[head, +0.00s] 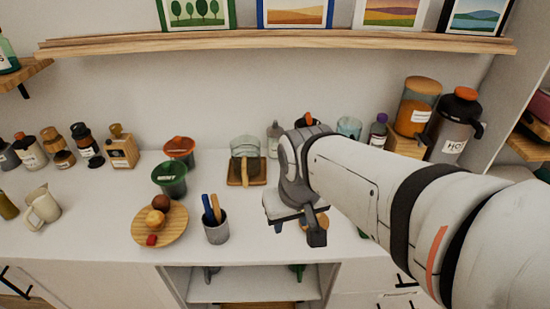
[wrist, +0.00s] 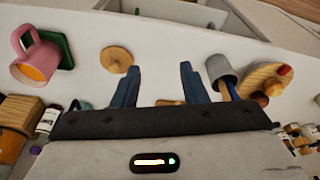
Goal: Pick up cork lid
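The cork lid (wrist: 117,59) is a round tan disc with a small knob, lying on the white counter. In the wrist view it sits just beyond and left of my left-hand fingertip, not between the fingers. In the head view the tan disc (head: 322,221) is partly hidden behind my gripper (head: 297,231). My gripper is open and empty, above the counter; in the wrist view its two fingers (wrist: 160,69) stand well apart with bare counter between them.
Jars line the back. An open shelf (head: 240,288) lies below the counter's front edge.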

